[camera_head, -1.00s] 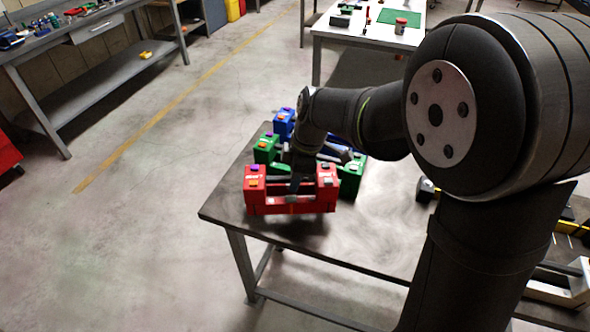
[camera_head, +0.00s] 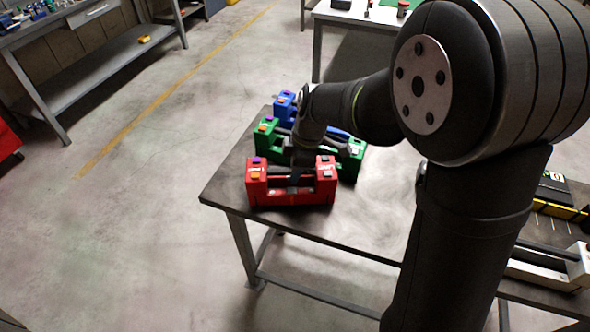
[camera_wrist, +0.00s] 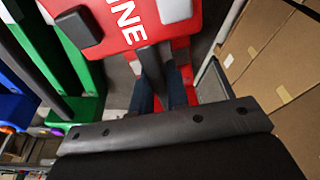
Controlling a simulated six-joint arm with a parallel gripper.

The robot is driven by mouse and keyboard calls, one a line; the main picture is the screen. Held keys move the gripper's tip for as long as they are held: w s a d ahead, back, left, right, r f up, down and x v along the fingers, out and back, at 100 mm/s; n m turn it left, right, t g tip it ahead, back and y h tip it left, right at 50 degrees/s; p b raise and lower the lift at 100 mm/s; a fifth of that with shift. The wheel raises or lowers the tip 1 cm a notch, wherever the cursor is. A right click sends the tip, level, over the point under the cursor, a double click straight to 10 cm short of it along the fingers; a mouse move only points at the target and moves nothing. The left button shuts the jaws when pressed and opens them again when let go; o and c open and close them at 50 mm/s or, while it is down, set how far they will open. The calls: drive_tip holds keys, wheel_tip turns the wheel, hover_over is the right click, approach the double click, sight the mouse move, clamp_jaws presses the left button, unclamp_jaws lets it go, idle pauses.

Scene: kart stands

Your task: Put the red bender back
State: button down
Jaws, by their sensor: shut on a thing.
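The red bender (camera_head: 291,194) has two red end blocks joined by a low red base, with a dark bar between them. It is upright at the near left of the dark table, and looks to be resting on it or very close above. My gripper (camera_head: 298,176) is at its middle from above, shut on the dark bar. In the wrist view, the fingers (camera_wrist: 163,92) close around the bar, beside a red block with white letters. My wrist hides part of the bar and the area behind.
A green stand (camera_head: 267,142) of the same shape is just behind the red one. A blue stand (camera_head: 285,108) is behind the green, partly hidden by my arm. The table top (camera_head: 377,208) is clear to the right. The table's front edge is close to the red bender.

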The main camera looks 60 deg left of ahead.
drive_tip(key=shift+f, duration=0.5)
drive_tip(key=c, duration=1.4)
unclamp_jaws()
drive_tip(key=shift+o, duration=0.4)
drive_tip(key=shift+f, duration=0.15)
drive_tip(key=v, duration=1.7)
drive_tip(key=shift+r, duration=0.3)
drive_tip(key=shift+f, duration=0.1)
drive_tip(key=x, duration=1.7)
drive_tip(key=shift+f, duration=0.2)
drive_tip(key=shift+r, duration=0.15)
